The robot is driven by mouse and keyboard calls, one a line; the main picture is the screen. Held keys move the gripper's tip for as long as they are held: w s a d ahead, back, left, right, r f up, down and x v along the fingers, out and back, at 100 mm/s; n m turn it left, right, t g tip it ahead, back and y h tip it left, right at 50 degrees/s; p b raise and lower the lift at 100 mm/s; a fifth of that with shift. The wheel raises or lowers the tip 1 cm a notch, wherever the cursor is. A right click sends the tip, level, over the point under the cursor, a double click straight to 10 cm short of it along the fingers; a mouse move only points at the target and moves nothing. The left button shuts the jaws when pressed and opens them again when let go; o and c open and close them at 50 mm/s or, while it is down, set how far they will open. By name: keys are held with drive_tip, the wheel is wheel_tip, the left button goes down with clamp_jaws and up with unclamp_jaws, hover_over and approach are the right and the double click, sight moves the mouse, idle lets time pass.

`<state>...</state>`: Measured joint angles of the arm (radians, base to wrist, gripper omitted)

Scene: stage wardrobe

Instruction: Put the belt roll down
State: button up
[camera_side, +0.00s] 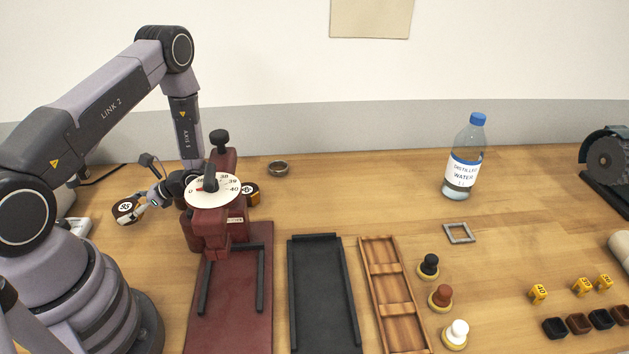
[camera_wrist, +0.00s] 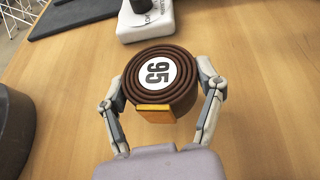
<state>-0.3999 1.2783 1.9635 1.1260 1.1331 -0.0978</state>
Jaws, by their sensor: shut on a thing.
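The belt roll (camera_wrist: 176,88) is a dark brown coil with a white round label reading 95 and a tan tab on its near side. In the wrist view my gripper (camera_wrist: 165,90) is shut on it, with one finger on each side. In the side view the belt roll (camera_side: 124,209) shows at the left, by my gripper (camera_side: 137,207), left of the dark red press. Wooden table top shows around the roll in the wrist view. I cannot tell whether the roll touches the table.
A dark red press (camera_side: 208,222) with a white dial stands right of my gripper, with another labelled roll (camera_side: 250,194) behind it. A black tray (camera_side: 322,300) and wooden rack (camera_side: 393,300) lie farther right. A white device (camera_wrist: 146,22) sits beyond the held roll.

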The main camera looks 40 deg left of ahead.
wheel_tip(320, 180, up, 25)
drive_tip(key=w+m+t+y, duration=0.4)
drive_tip(key=w+m+t, duration=0.15)
drive_tip(key=w, duration=0.45)
drive_tip(key=m+t+h, duration=0.5)
drive_tip(key=m+t, duration=1.1)
hover_over(301, 198)
wheel_tip(301, 198, down, 23)
drive_tip(key=shift+f, duration=2.5)
drive_tip(key=shift+f, duration=0.15)
